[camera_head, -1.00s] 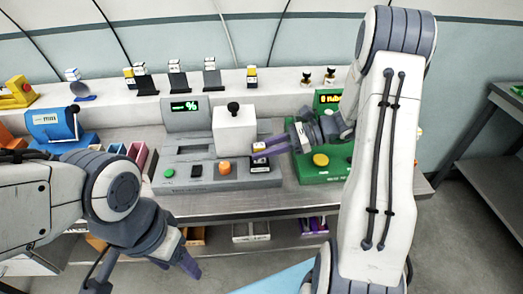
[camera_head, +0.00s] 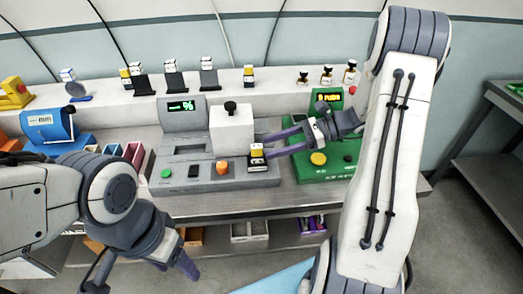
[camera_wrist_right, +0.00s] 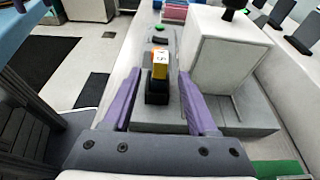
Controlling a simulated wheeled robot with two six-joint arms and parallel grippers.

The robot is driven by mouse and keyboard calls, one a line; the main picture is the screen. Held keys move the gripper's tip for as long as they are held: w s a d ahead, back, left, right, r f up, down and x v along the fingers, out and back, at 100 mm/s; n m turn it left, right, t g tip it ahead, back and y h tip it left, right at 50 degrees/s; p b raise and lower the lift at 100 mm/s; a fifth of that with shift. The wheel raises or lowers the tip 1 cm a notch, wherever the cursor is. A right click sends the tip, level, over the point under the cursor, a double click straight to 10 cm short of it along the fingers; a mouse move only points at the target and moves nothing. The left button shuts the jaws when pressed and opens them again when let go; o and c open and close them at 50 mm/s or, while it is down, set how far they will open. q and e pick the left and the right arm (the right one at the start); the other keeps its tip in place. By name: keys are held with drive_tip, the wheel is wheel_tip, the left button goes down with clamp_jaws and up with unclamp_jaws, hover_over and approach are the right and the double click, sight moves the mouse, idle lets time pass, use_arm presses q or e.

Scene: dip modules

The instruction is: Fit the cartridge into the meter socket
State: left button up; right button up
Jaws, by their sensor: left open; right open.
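The cartridge (camera_head: 257,151), yellow with a white label and a dark lower part, stands upright at the right end of the grey meter (camera_head: 212,183). In the right wrist view the cartridge (camera_wrist_right: 160,63) sits over a black socket block (camera_wrist_right: 157,92); how deep it sits I cannot tell. My right gripper (camera_head: 267,148) is open, its purple fingers spread either side of the cartridge with gaps on both sides in the wrist view (camera_wrist_right: 159,75). My left gripper (camera_head: 178,268) is open and empty in front of the bench, low and left.
A white block with a black knob (camera_head: 232,130) rises behind the cartridge. A green device (camera_head: 325,165) stands at the right, below my right gripper. A blue device (camera_head: 48,128) and small bins are at the left. Similar small pieces line the back ledge (camera_head: 225,82).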

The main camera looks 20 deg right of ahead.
drive_tip(key=v, duration=0.7)
drive_tip(key=shift+d+r+b, duration=0.15)
drive_tip(key=shift+d+b, duration=0.15)
